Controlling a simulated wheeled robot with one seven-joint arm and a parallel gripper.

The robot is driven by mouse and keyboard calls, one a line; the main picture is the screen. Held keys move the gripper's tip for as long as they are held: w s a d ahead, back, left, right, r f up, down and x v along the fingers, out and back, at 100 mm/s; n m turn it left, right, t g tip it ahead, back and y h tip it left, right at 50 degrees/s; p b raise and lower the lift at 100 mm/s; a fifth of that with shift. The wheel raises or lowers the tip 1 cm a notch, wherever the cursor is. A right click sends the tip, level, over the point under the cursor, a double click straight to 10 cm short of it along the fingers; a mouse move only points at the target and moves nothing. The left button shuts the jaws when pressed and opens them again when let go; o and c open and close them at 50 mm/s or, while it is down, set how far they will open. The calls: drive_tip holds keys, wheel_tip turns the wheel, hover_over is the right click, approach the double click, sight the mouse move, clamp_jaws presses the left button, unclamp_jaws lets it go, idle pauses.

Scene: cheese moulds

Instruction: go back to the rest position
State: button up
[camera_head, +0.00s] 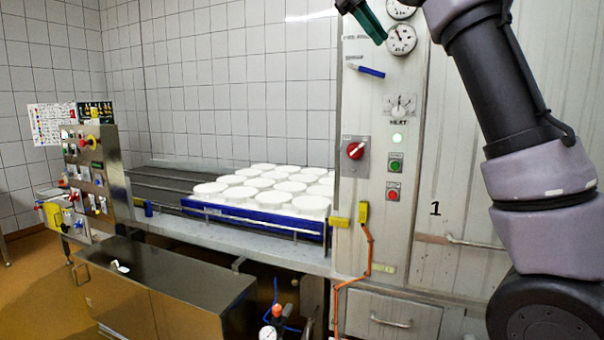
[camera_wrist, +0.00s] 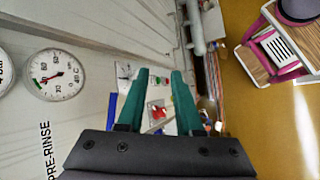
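My gripper (camera_wrist: 160,74) shows in the wrist view as two teal fingers. They stand apart with a clear gap and nothing held between them. In the camera_head view part of my gripper (camera_head: 366,20) shows at the top edge, in front of the control panel and left of the upper dials; the rest is cut off. My arm fills the right side of that view. White cheese moulds (camera_head: 262,186) stand in rows in a blue tray (camera_head: 262,222) on the conveyor, well below my gripper.
The steel panel carries dials (camera_head: 401,40), a red rotary switch (camera_head: 355,150), a green button (camera_head: 395,165) and a red button (camera_head: 393,190). A steel cabinet (camera_head: 170,285) stands in front of the conveyor. A control box (camera_head: 95,165) is at the left. Floor is free at far left.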

drive_tip(key=s+d+f+m+y, duration=0.1)
drive_tip(key=s+d+f+y, duration=0.1)
drive_tip(key=s+d+f, duration=0.3)
drive_tip(key=s+d+f+m+y, duration=0.1)
drive_tip(key=s+d+f+y, duration=0.2)
drive_tip(key=d, duration=0.4)
drive_tip(key=s+a+f+m+t+y, duration=0.2)
drive_tip(key=s+f+m, duration=0.3)
drive_tip(key=s+f, duration=0.3)
drive_tip(key=s+a+f+m+t+y, duration=0.3)
drive_tip(key=s+f+m, duration=0.3)
drive_tip(key=f, duration=0.3)
drive_tip(key=shift+s+a+f+t, duration=0.2)
drive_tip(key=shift+s+t, duration=0.4)
drive_tip(key=shift+s, duration=0.25)
